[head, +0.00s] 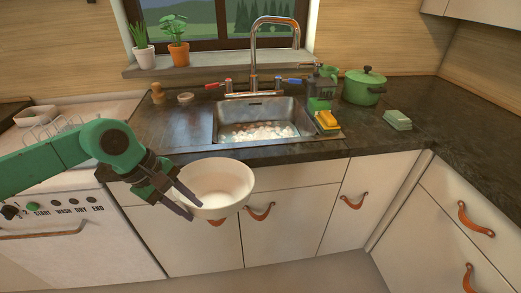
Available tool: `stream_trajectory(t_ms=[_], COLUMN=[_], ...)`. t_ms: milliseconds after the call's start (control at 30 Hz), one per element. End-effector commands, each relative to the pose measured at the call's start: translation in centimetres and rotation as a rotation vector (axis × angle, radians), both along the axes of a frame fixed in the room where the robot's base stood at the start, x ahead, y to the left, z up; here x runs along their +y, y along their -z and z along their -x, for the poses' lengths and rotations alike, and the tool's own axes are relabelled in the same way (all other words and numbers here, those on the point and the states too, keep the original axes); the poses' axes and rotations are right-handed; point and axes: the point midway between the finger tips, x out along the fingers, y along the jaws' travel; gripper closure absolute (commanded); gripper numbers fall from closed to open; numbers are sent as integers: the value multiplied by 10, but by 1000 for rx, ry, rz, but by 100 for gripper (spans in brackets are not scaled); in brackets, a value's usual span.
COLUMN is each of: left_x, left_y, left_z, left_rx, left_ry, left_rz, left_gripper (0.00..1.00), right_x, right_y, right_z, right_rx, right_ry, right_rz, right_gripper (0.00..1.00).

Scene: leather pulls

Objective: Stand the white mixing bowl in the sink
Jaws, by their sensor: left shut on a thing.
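The white mixing bowl (222,183) is upright in the air in front of the counter's front edge, with its opening facing up. My left gripper (190,204) is shut on the left side of the bowl and holds it. The sink (222,130) is set in the dark counter behind and to the right of the bowl. Its basin has pale foam or suds on the bottom. My right gripper is not in view.
A chrome tap (254,50) with red and blue handles rises behind the sink. Counter left of the sink is mostly clear.

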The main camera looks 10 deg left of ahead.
Motion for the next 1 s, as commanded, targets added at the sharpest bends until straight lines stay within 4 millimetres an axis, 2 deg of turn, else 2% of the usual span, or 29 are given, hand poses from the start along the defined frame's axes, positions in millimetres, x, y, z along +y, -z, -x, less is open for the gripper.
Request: stream_trajectory(t_ms=[333,533,633,867,1000], left_x=[5,32,42,42,42], left_y=[32,50,66,67,84], left_z=[1,3,7,6,10], left_rx=[1,-8,-4,-10,-7], left_ry=[229,294,333,352,415], left_rz=[-1,5,7,6,2], left_gripper=[100,100,100,100,100], right_x=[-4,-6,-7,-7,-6], right_y=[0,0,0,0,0], right_z=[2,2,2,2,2], right_rx=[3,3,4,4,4], right_ry=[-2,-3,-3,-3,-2], right_rz=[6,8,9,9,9], right_gripper=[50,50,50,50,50])
